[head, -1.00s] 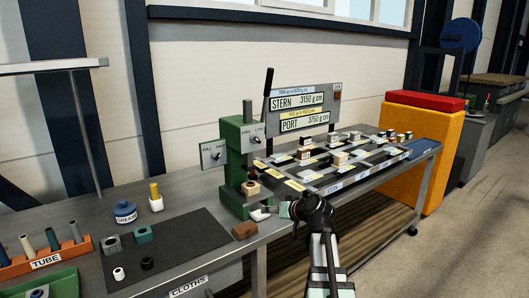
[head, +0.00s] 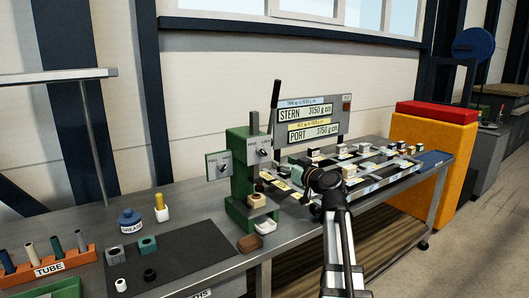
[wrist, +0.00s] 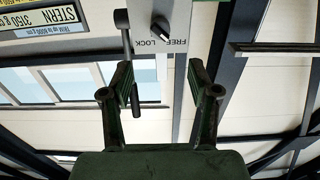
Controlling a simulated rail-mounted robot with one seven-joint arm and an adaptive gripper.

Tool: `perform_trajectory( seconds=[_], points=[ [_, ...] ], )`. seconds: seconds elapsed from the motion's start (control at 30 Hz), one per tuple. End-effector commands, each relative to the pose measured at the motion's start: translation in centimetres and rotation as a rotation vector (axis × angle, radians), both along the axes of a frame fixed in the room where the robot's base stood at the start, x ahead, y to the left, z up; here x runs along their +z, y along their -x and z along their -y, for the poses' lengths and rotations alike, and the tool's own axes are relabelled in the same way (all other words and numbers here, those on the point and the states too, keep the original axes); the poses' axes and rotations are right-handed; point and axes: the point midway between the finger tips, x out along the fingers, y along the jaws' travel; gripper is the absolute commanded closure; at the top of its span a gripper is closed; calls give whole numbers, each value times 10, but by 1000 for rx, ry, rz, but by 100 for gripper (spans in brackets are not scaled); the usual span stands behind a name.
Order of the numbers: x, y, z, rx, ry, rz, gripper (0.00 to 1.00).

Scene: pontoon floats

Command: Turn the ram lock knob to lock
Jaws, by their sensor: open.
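The ram lock knob (head: 263,152) is a small dark knob on the grey plate at the top of the green press (head: 240,185). In the wrist view the knob (wrist: 161,28) sits at the top centre, beside the upside-down words FREE and LOCK. Its pale pointer slants toward the lower right, on the FREE side. My gripper (wrist: 160,82) is open and empty, its two green fingers spread below the knob in that view and apart from it. In the head view my wrist is right of the press, and the fingertips are hard to make out.
A black lever (head: 276,100) rises beside the press; its dark handle (wrist: 135,98) shows near the left finger. A side plate (head: 218,165) juts left. A display board (head: 312,118) stands behind. A white dish (head: 265,227) and brown block (head: 249,243) lie in front.

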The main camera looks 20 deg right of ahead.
Motion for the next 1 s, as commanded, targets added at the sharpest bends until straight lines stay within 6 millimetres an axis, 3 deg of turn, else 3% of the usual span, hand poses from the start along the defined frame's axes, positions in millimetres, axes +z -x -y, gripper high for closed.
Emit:
perform_trajectory(
  seconds=[0.1,0.5,0.7,1.0],
  points=[
    [3,-28,-3,2,-1,-2,39],
    [2,-100,-15,2,-2,-2,39],
    [1,-119,-18,0,-1,-1,39],
    [-1,-124,-19,0,-1,-1,39]
  ],
)
